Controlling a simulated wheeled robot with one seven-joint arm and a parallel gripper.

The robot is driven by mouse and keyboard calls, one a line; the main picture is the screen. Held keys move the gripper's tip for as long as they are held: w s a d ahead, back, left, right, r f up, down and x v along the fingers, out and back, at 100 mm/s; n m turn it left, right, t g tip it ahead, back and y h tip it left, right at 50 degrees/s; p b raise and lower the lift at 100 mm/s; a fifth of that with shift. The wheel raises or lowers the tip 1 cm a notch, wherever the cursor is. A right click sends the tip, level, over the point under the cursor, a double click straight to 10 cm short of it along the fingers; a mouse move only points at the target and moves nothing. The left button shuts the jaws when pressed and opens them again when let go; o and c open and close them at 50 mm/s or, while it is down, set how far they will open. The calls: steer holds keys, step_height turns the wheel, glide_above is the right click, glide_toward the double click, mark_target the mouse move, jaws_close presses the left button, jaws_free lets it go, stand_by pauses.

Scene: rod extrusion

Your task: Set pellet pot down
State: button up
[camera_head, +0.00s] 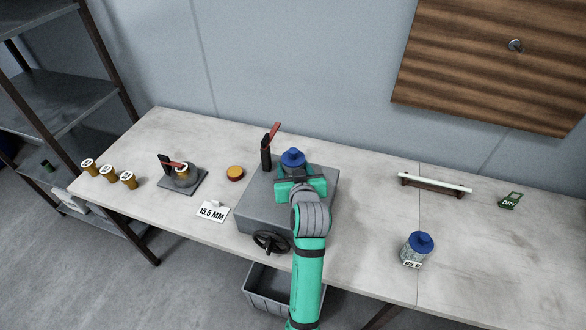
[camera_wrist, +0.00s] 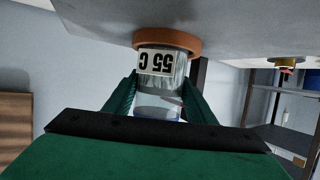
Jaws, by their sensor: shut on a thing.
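The pellet pot with a blue lid (camera_head: 293,157) is upright over the top of the grey machine (camera_head: 259,203). In the wrist view, which is upside down, it is a clear pot with a "55 C" label (camera_wrist: 157,61). My gripper (camera_head: 301,184) is shut on this pot, one finger on each side. The pot's base meets a round orange-brown ring (camera_wrist: 193,41) on the grey surface. I cannot tell whether it rests fully there. A second blue-lidded pot (camera_head: 417,247), its label seemingly "65 C", stands on the table at right.
A red-handled lever (camera_head: 270,145) rises just behind-left of the held pot. A handwheel (camera_head: 271,243) is on the machine's front. Left are a "15.5 MM" card (camera_head: 212,212), an orange disc (camera_head: 235,173) and several labelled amber pieces (camera_head: 109,174). A rod on a rack (camera_head: 435,183) lies right.

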steer(key=shift+a+f, duration=0.1)
steer(key=shift+f, duration=0.3)
steer(key=o, duration=1.4)
steer(key=shift+s, duration=0.1)
steer(key=shift+c, duration=0.2)
steer(key=shift+s, duration=0.1)
steer(key=v, duration=1.1)
steer(key=shift+s+r, duration=0.25)
steer(key=shift+s, duration=0.05)
